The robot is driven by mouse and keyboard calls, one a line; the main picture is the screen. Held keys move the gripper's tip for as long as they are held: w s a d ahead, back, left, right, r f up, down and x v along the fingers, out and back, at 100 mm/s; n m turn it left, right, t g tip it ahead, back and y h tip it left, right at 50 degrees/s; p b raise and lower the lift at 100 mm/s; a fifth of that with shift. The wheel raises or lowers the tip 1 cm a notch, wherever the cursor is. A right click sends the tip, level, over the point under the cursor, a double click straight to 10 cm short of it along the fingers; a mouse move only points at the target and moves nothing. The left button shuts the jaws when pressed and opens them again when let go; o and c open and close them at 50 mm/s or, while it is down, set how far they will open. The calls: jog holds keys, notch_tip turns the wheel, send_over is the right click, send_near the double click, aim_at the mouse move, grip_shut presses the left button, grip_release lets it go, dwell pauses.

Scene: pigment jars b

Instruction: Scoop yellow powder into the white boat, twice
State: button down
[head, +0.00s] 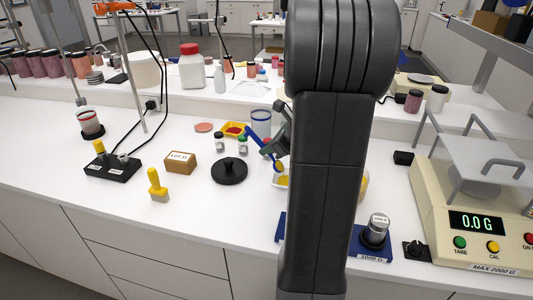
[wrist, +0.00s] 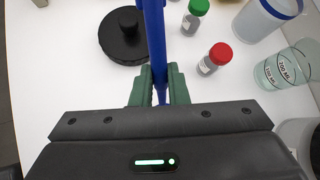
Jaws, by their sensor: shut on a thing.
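My gripper (wrist: 160,88) is shut on the handle of a blue scoop (wrist: 154,30). In the head view the blue scoop (head: 259,142) slants down to the right beside my arm, above the bench. Its lower end is near a white dish (head: 276,184), perhaps the boat, with yellow (head: 283,181) showing in it. My arm hides most of this dish. More yellow (head: 364,186) shows at the arm's right edge; I cannot tell whether it belongs to the same vessel. The scoop's bowl is out of the wrist view, and its load is unclear.
A black knobbed disc (head: 229,171), a green-capped vial (wrist: 195,15), a red-capped vial (wrist: 215,59) and a beaker (wrist: 288,66) stand close by. A balance (head: 475,222) reading 0.0 g is at right. A metal weight (head: 376,229) stands on a blue base.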

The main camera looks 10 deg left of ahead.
jog(key=shift+s+d+r+m+t+y+b, duration=0.1)
jog(key=shift+d+r+m+t+y+b, duration=0.1)
jog(key=shift+d+y+b, duration=0.8)
jog(key=shift+s+d+r+m+t+y+b, duration=0.15)
jog(key=shift+d+y+b, duration=0.45)
jog(key=shift+b, duration=0.65)
jog(key=shift+s+d+r+m+t+y+b, duration=0.15)
jog(key=shift+d+t+y+b, duration=0.15)
jog(key=shift+d+y+b, duration=0.6)
jog(key=shift+w+d+r+m+t+y+b, duration=0.1)
jog(key=shift+d+t+y+b, duration=0.25)
jog(key=shift+y, duration=0.85)
jog(key=shift+d, duration=0.1)
